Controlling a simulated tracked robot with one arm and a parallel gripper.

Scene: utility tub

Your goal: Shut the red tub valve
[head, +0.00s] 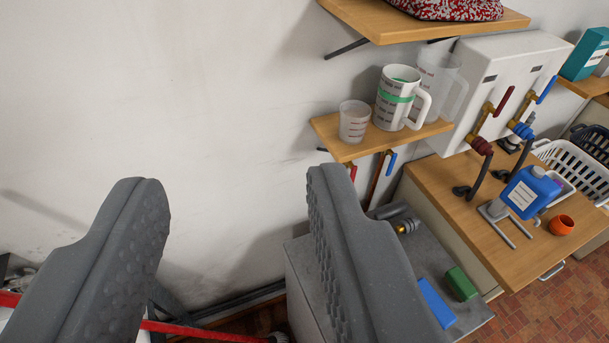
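My gripper (235,180) is open and empty, its two dark grey fingers wide apart in front of a bare white wall. A red valve lever (352,172) hangs under the small wooden shelf, just right of the right fingertip, and is partly hidden. A blue lever (391,163) is beside it on a brass fitting and pipe. Below them is a grey tub unit (300,262), partly covered by the right finger. Another red lever (505,101) is on the white panel at upper right, tilted, with a blue lever (546,90) beside it.
The small shelf (330,135) holds a clear cup (354,121), a mug (393,97) and a clear jug (440,85). A higher shelf (400,25) is above. A wooden counter (440,180) holds a blue container (530,192). A red bar crosses bottom left. Wall space left is clear.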

